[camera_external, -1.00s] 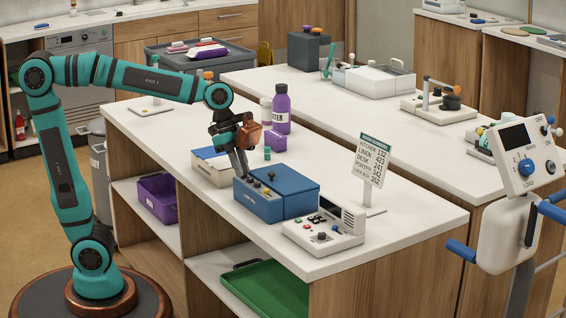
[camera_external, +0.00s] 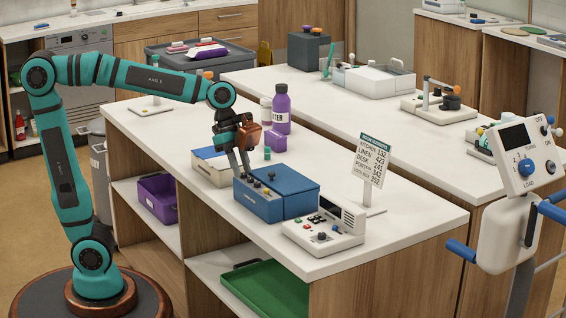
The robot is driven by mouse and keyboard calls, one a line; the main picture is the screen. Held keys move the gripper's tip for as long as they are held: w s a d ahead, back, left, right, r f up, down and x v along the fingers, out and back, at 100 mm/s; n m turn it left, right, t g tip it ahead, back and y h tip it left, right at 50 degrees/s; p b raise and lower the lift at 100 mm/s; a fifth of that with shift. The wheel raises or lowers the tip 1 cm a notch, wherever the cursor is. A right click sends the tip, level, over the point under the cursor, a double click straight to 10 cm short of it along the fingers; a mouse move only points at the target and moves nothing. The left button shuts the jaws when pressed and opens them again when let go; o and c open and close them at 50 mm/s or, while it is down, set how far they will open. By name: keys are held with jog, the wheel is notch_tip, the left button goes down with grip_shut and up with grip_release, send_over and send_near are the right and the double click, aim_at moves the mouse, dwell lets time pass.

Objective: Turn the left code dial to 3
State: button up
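A blue lock box (camera_external: 258,206) stands on the white counter, with several small dark dials on its top. My gripper (camera_external: 239,172) points down over the left end of this top, where the left code dial would be. Its fingertips are at or just above the dial there. The fingers hide that dial, so its setting cannot be read, and I cannot tell whether they touch or grip it. A sign (camera_external: 371,160) on a stand lists names with three-digit codes. Its bottom line appears to read lock box 352.
A white device with buttons (camera_external: 325,230) stands right of the blue box. A cream box (camera_external: 212,172) is close on its left. The counter (camera_external: 420,205) is clear at right.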

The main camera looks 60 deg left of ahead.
jog(key=shift+r, duration=0.15)
jog(key=v, duration=1.7)
jog(key=shift+a, duration=0.15)
jog(key=shift+a, duration=0.1)
jog(key=s+a+r+n+t+y, duration=0.1)
jog(key=s+a+n+t+y, duration=0.1)
jog(key=s+a+n+t, duration=0.2)
jog(key=s+a+r+n+t+y, duration=0.2)
jog(key=s+a+n+t, duration=0.2)
jog(key=a+n+t, duration=0.7)
jog(key=a+t, duration=0.1)
jog(key=a, duration=0.3)
jog(key=shift+s+r, duration=0.2)
jog(key=shift+s, duration=0.05)
dwell(1.8)
